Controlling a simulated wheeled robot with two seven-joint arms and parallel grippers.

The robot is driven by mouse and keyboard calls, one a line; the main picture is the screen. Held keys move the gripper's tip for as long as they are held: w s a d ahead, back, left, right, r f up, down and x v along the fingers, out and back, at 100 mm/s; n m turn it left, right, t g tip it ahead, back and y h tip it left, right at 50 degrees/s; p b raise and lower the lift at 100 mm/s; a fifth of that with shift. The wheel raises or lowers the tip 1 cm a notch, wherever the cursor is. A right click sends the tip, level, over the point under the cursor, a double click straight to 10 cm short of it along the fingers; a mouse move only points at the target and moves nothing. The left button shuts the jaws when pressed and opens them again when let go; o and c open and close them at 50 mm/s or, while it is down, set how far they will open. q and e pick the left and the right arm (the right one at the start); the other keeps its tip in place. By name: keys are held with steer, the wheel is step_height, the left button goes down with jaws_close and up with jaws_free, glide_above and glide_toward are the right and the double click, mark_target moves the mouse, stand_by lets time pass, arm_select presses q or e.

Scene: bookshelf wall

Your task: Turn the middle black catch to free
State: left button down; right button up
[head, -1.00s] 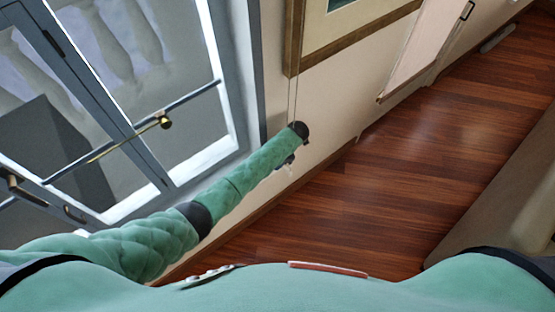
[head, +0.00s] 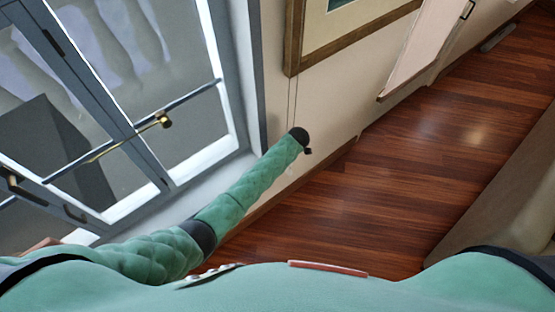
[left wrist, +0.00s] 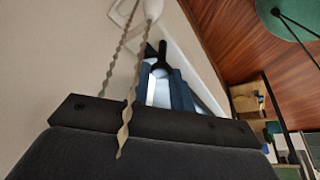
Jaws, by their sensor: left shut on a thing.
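My left gripper (head: 306,150) is at the end of the green sleeved arm, close to the beige wall. Its fingers are mostly hidden behind the dark wrist end in the head view. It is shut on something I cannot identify. My right gripper is not in view.
A grey glazed door or window (head: 130,130) with a brass-knobbed bar (head: 165,120) stands at the left. A framed picture (head: 293,40) hangs on the wall above the arm's end.

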arm_select(q)
steer(key=m, duration=0.2)
steer(key=m+t+h, duration=0.1)
steer(key=m, duration=0.1)
steer(key=m+t, duration=0.1)
steer(key=m, duration=0.1)
steer(key=shift+s+a, duration=0.15)
steer(key=shift+s, duration=0.1)
steer(key=m+t+h, duration=0.1)
steer(key=m, duration=0.2)
steer(key=shift+a+m, duration=0.1)
steer(key=shift+m, duration=0.3)
steer(key=shift+s+m+h, duration=0.1)
steer(key=shift+m+h, duration=0.6)
steer(key=shift+m, duration=0.7)
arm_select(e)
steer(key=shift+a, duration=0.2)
arm_select(q)
steer(key=c, duration=1.2)
jaws_free()
steer(key=shift+c, duration=0.2)
steer(key=shift+a, duration=0.1)
steer(key=shift+r, duration=0.1)
